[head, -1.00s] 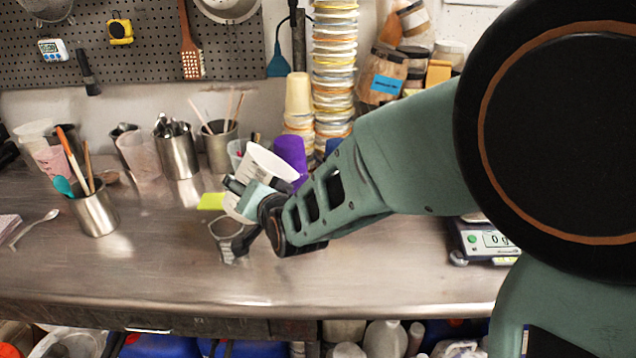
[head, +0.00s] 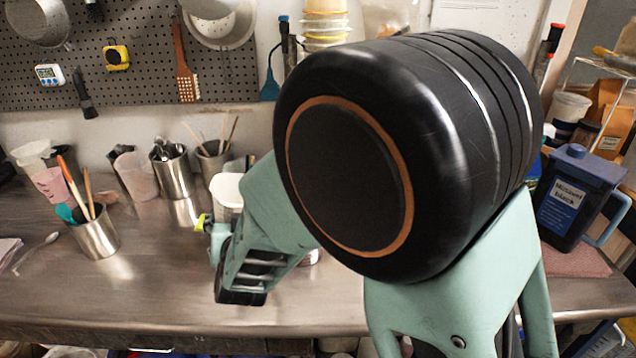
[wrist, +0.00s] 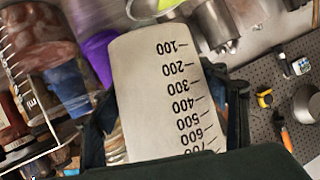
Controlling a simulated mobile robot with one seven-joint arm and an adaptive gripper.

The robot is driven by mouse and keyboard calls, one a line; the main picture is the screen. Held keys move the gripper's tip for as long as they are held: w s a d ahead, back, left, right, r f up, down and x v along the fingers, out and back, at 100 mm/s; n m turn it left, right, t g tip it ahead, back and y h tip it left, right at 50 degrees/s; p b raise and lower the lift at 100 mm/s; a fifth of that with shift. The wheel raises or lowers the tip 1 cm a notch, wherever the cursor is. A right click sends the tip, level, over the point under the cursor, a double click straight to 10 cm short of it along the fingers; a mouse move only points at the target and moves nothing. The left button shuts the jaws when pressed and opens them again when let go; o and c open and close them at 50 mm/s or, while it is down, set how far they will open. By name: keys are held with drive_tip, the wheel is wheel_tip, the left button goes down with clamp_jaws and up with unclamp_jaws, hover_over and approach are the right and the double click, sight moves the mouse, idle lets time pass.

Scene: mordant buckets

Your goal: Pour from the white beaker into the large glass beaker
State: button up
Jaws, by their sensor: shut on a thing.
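The white beaker (wrist: 160,80) fills the middle of the wrist view, with black graduations from 100 to about 700. My gripper (wrist: 172,105) is shut on it, with a dark finger along each side. In the head view, the top of the white beaker (head: 227,190) shows beside my arm and looks close to upright. My gripper (head: 220,225) is there too, largely covered by my own wrist. Whatever is in the white beaker cannot be seen. I cannot make out the large glass beaker; my arm covers much of the table's middle.
Steel cups of utensils (head: 96,232) and (head: 173,172) stand at left and back. A translucent beaker (head: 136,175) is between them. A dark blue jug (head: 575,198) stands at right. A purple cup (wrist: 98,55) shows in the wrist view. The front left steel table (head: 150,290) is clear.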

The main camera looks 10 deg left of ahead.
sight(236, 193)
drive_tip(key=shift+s+a+f+n+t+h, duration=0.15)
drive_tip(key=shift+a+f+n+t+h, duration=0.2)
drive_tip(key=shift+n, duration=0.35)
wheel_tip(236, 193, up, 6)
drive_tip(key=p, duration=0.5)
drive_tip(key=shift+f, duration=0.1)
drive_tip(key=shift+d, duration=0.1)
drive_tip(key=shift+w+d, duration=0.25)
drive_tip(key=shift+w, duration=0.05)
drive_tip(key=w+d+r+m+t+h, duration=0.15)
drive_tip(key=w+d, duration=0.35)
drive_tip(key=d, duration=0.5)
drive_tip(key=w+d+r+m+h, duration=0.15)
drive_tip(key=w+d, duration=0.35)
drive_tip(key=d, duration=0.5)
drive_tip(key=w+d+r+h, duration=0.15)
drive_tip(key=w+d, duration=0.35)
drive_tip(key=d, duration=0.6)
drive_tip(key=s+d+r+m+h, duration=0.1)
drive_tip(key=d, duration=1.1)
drive_tip(key=shift+d+r+m, duration=0.3)
drive_tip(key=shift+d+m, duration=0.1)
